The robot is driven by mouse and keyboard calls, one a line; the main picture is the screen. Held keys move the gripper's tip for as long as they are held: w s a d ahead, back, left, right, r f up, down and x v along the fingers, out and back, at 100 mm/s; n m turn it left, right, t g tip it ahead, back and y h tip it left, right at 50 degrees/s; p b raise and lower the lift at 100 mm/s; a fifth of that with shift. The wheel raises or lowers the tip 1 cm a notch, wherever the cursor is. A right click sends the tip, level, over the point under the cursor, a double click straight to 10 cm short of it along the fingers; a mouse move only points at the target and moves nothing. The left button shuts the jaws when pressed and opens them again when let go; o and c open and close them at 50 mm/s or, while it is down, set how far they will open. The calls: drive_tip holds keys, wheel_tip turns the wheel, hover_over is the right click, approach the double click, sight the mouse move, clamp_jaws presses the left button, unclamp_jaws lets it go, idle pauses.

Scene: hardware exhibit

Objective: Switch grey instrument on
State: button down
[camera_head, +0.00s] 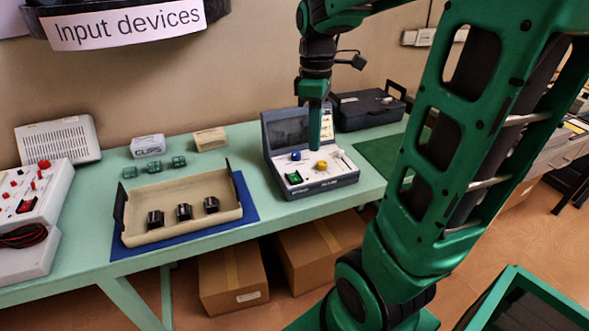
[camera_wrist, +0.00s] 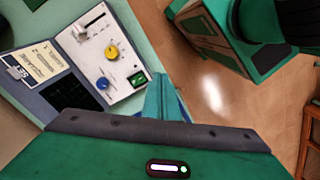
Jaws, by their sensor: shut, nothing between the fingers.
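The grey instrument (camera_head: 345,181) is an open case on the green table, its lid raised at the back with a dark screen. Its light panel carries a blue knob (camera_head: 296,155), a yellow knob (camera_head: 321,165), a slider and a green switch (camera_head: 294,178) at the front left. The wrist view shows the instrument (camera_wrist: 122,93) at the left, with the green switch (camera_wrist: 138,79) near its edge and the screen (camera_wrist: 70,92) dark. My gripper (camera_head: 314,146) points down above the panel, shut and empty. In the wrist view, my gripper (camera_wrist: 162,82) appears beside the green switch; contact cannot be told.
A beige tray (camera_head: 150,238) with black parts lies on a blue mat left of the instrument. Small green blocks and two boxes stand behind it. A black case (camera_head: 366,108) stands behind right. A white and red device (camera_head: 30,215) is far left. Cardboard boxes sit below the table.

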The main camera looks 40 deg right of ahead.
sight(296, 179)
drive_tip(key=w+n, duration=0.7)
drive_tip(key=w, duration=0.1)
drive_tip(key=shift+r, duration=0.3)
drive_tip(key=shift+f, duration=0.15)
drive_tip(key=f, duration=0.4)
drive_tip(key=s+f, duration=0.1)
drive_tip(key=f, duration=0.8)
drive_tip(key=shift+s+a+f, duration=0.3)
drive_tip(key=shift+s+f, duration=0.05)
drive_tip(key=shift+s, duration=0.05)
drive_tip(key=shift+f, duration=0.1)
drive_tip(key=shift+w, duration=0.1)
